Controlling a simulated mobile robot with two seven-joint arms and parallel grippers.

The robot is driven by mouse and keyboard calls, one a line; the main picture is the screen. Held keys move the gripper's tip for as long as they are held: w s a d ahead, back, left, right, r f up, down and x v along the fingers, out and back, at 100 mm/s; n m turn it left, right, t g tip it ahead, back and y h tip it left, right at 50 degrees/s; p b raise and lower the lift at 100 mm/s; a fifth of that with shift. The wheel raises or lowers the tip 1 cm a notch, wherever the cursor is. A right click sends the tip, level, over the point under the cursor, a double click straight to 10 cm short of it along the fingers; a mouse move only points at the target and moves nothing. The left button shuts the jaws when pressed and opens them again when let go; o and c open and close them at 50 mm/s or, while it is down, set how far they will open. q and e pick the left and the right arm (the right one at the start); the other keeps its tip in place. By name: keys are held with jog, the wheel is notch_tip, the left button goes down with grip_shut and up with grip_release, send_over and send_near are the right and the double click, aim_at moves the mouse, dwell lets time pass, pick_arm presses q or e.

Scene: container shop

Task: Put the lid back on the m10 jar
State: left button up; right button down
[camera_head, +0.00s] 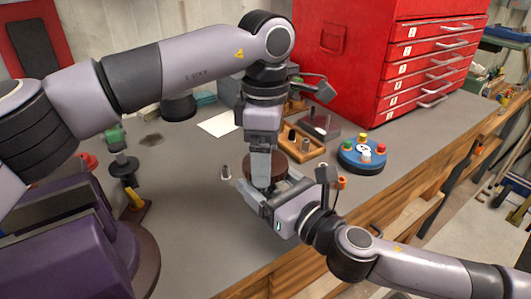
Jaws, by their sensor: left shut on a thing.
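My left gripper (261,178) points straight down over the middle of the bench, shut on a brown round piece (292,168) that looks like the lid. The fingers cover part of this piece. My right gripper (274,187) reaches in from the lower right, low over the bench, right beside and below the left fingertips. The m10 jar cannot be made out clearly; the two grippers hide the spot between them. Whether the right jaws are closed on it cannot be seen.
A wooden tray (303,150) with small parts lies just behind the grippers. A blue round holder (360,158) with coloured knobs stands to the right. A red drawer cabinet (372,60) stands at the back.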

pick_arm(q)
jog(key=m, duration=0.6)
pick_arm(e)
jog(key=shift+f, duration=0.1)
pick_arm(q)
jog(key=o, duration=1)
jog(key=shift+r, duration=0.1)
notch_tip(320, 180, up, 12)
jog(key=shift+f, duration=0.1)
pick_arm(e)
grip_release()
